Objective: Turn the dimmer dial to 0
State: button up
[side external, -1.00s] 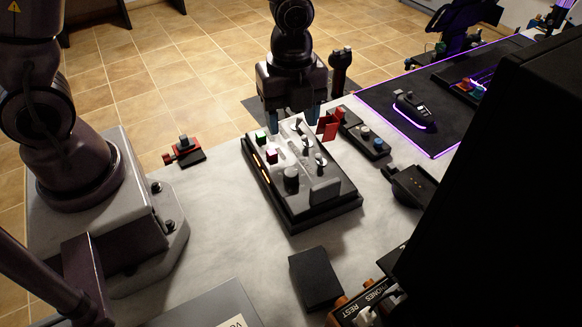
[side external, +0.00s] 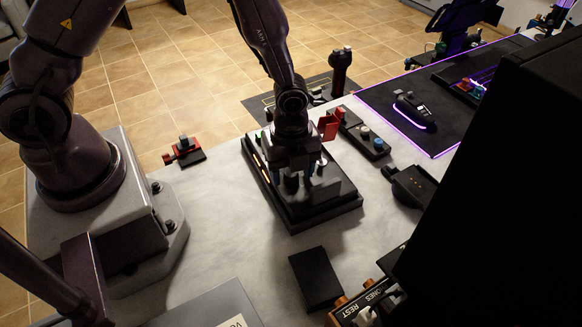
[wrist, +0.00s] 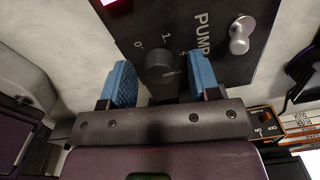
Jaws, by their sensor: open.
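The dimmer dial is a round black knob (wrist: 160,66) on the dark control panel (wrist: 225,68), with "0" and "1" printed near it in the wrist view. My gripper (wrist: 161,78) is open, with one blue finger pad to each side of the dial. I cannot tell whether either pad touches it. In the side view my gripper (side external: 291,176) points down over the panel (side external: 320,205), and the dial (side external: 291,183) shows dark between the fingers. My gripper hides most of the panel's middle there.
A silver toggle (wrist: 241,30) stands by the "PUMP" label, right of the dial.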

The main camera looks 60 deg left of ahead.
jog(key=c, duration=0.9)
